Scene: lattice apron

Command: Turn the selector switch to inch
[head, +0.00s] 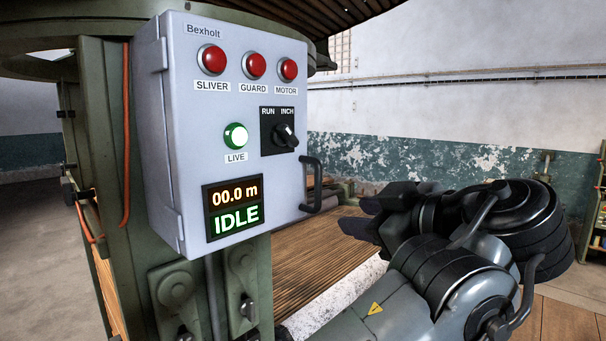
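The selector switch (285,135) is a black knob on a black plate on the front of a pale grey control box (180,120). The plate reads RUN at upper left and INCH at upper right. The knob's grip seems to slant from upper left to lower right, toward RUN, but its pointer mark is too small to be sure.
Red lamps SLIVER (211,59), GUARD (254,65) and MOTOR (288,69) sit above the switch. The green LIVE lamp (236,136) is lit. The display (234,208) reads 00.0 m and IDLE. A black door handle (312,184) juts out between the switch and my gripper.

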